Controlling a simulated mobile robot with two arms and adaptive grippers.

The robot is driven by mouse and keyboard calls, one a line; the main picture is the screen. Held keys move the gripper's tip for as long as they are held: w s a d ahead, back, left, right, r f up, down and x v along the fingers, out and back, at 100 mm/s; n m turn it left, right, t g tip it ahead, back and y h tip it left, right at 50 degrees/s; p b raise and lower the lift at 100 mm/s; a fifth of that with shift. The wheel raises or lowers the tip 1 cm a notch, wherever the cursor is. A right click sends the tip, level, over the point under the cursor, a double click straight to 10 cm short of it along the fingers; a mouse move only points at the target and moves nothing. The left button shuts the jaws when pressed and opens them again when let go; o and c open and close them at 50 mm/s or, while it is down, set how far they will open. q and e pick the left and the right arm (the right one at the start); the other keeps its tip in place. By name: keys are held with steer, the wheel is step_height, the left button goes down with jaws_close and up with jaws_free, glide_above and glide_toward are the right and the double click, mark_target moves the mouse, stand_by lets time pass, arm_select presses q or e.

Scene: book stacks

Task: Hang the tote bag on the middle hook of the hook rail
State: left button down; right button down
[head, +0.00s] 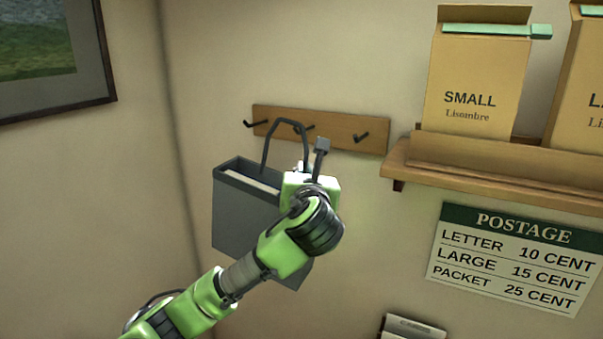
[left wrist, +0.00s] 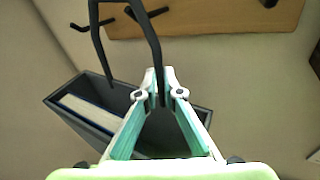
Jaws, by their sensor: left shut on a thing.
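The dark grey tote bag (head: 238,217) hangs upright from my left gripper, in front of the wall; a pale block shows inside its open top. My left gripper (left wrist: 161,88) is shut on one side of the bag's dark handle (left wrist: 100,45). In the head view my wrist hides the fingertips and part of the bag. The wooden hook rail (head: 340,136) has a left hook (head: 252,124), a middle hook (head: 308,128) and a right hook (head: 362,138). The handle's top overlaps the rail at the middle hook; I cannot tell whether they touch. My right gripper is out of view.
A wooden shelf (head: 480,178) with boxes marked "SMALL" (head: 475,85) and another stands out from the wall at the right. A postage sign (head: 515,258) hangs below it. A framed picture (head: 50,95) is on the left wall. The wall around the rail is otherwise clear.

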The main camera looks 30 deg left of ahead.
arm_select(q)
steer(key=w, duration=0.1)
steer(key=w+f, duration=0.1)
steer(key=w, duration=0.3)
steer(key=shift+w+a+f, duration=0.15)
steer(key=shift+f, duration=0.2)
stand_by(0.5)
steer(key=shift+f, duration=0.1)
stand_by(0.5)
